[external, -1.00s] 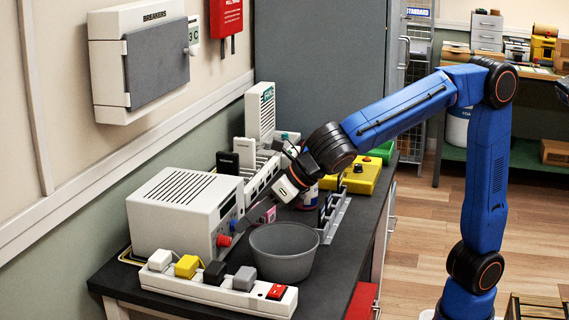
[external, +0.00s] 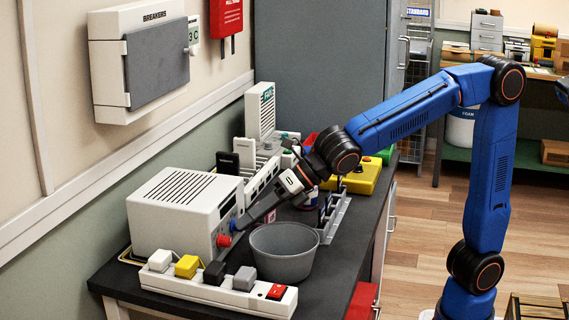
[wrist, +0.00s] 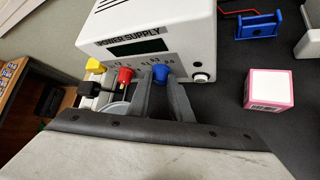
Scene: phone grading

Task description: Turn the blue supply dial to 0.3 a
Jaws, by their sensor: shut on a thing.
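The power supply (external: 172,220) is a white box on the dark bench; in the wrist view its labelled front (wrist: 140,42) shows a dark display. The blue dial (wrist: 161,72) is on that front, between the red dial (wrist: 125,76) and a small black-and-white knob. My gripper (wrist: 160,80) is shut on the blue dial, one finger on each side of it. In the external view my gripper (external: 239,223) reaches the supply's front from the right, and the blue dial is mostly hidden by it. The dial's exact setting is too small to read.
A grey bowl (external: 283,265) stands just under my gripper. A power strip (external: 220,290) with several plugs lies in front of the supply. A pink-and-white box (wrist: 269,89) and a blue holder (wrist: 258,25) are on the bench to the right in the wrist view.

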